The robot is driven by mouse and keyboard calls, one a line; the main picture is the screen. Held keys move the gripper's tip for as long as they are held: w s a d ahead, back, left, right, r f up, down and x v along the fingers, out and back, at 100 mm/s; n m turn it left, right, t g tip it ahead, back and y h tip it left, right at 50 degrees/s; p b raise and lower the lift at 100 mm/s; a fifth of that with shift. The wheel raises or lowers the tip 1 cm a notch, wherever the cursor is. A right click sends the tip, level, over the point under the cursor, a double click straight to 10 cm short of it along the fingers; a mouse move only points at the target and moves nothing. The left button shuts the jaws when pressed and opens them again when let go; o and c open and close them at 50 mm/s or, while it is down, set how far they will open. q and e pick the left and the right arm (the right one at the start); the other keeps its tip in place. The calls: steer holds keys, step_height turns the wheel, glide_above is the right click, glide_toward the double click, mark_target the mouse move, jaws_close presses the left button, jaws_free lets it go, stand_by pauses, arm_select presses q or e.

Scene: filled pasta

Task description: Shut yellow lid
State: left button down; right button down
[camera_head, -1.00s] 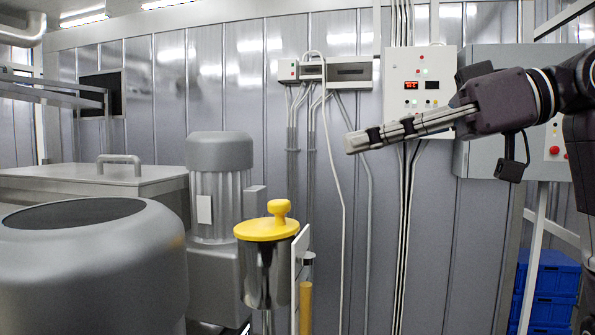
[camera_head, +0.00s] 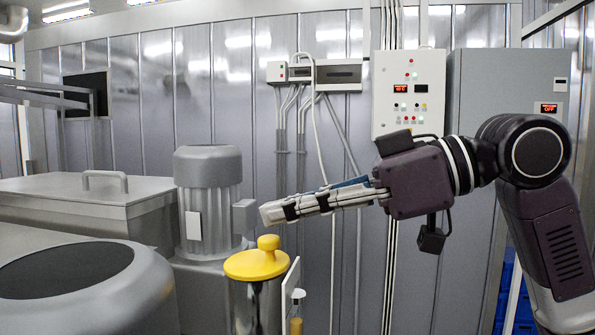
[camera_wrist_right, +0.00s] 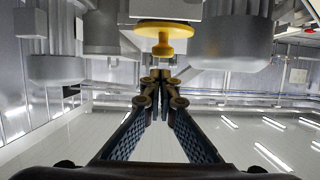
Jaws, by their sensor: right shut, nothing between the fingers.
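The yellow lid (camera_head: 257,265), a round disc with a knob on top, lies roughly level over the mouth of a shiny steel cylinder (camera_head: 255,310). I cannot tell whether it is fully seated. My right gripper (camera_head: 264,214) is shut and empty, its fingers pointing left, just above the lid's knob in the head view and apart from it in the picture. In the right wrist view, which looks upside down, the lid (camera_wrist_right: 160,29) shows ahead of the shut fingertips (camera_wrist_right: 161,74). My left gripper is not in view.
A large grey round vessel (camera_head: 150,290) stands at the left front. A grey motor (camera_head: 208,190) stands behind the lid. A thin white plate (camera_head: 291,275) and a yellow-filled tube (camera_head: 297,318) are close to the cylinder's right. Control boxes (camera_head: 408,92) hang on the back wall.

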mark_target(269, 237)
steer(key=shift+d+f, duration=0.15)
steer(key=shift+f, duration=0.45)
steer(key=f+b, duration=0.1)
steer(key=b, duration=0.1)
steer(key=y+b, duration=0.1)
steer(key=b, duration=0.1)
steer(key=shift+s+d+f, duration=0.1)
steer(key=shift+s+f, duration=0.05)
steer(key=shift+f, duration=0.25)
steer(key=shift+t+y+b, duration=0.3)
steer(key=shift+y+b, duration=0.2)
steer(key=shift+b, duration=0.1)
